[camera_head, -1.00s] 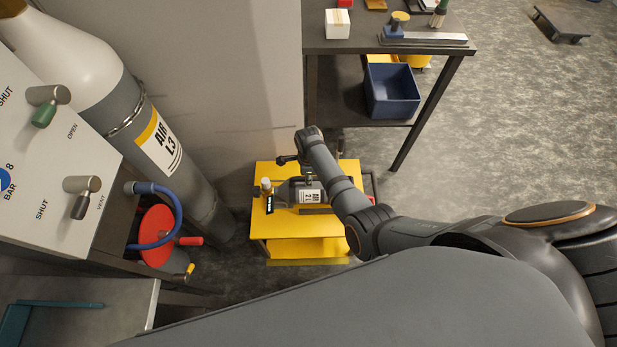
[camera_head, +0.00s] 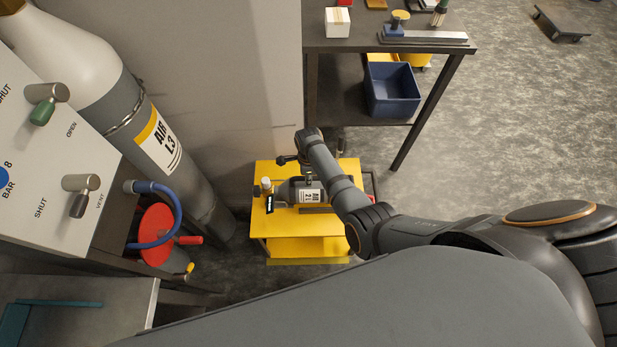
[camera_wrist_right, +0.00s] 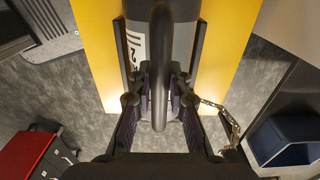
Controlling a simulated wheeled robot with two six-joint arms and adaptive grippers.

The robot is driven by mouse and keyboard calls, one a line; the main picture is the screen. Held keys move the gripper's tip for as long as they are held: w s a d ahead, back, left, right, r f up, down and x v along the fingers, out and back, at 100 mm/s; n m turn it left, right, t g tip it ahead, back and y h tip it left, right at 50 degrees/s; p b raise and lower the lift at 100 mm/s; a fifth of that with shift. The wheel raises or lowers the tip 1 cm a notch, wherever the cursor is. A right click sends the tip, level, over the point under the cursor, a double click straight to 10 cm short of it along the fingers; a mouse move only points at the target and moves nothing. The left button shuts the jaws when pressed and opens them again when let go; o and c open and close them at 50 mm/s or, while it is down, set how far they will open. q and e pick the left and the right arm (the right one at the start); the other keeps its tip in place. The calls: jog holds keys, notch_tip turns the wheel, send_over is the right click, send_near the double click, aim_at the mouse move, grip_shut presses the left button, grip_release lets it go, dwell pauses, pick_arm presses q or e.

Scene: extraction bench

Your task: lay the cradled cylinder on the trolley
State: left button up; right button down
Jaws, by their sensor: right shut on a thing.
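A grey cylinder (camera_head: 290,189) with a white label and a brass-and-white valve end lies on its side over the top of the yellow trolley (camera_head: 281,222). My right arm reaches down to it from the right. In the wrist view my right gripper (camera_wrist_right: 160,82) is shut on the dark handle bar of the cylinder (camera_wrist_right: 179,35), with dark rails along both sides of it. The trolley's yellow top (camera_wrist_right: 228,45) shows on either side. I cannot tell whether the cylinder's weight rests on the trolley. My left gripper is not in view.
A large air cylinder (camera_head: 130,110) leans at the left beside a valve panel (camera_head: 40,140) and a red reel (camera_head: 156,235). A dark bench (camera_head: 350,45) with a blue bin (camera_head: 392,90) stands behind.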

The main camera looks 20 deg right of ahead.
jog(key=c, duration=1.3)
grip_release()
jog(key=shift+r, duration=0.15)
jog(key=shift+o, duration=0.6)
jog(key=shift+s+f, duration=0.25)
jog(key=shift+f, duration=0.05)
notch_tip(320, 180, up, 12)
jog(key=shift+w+r, duration=0.25)
jog(key=shift+s+f, duration=0.1)
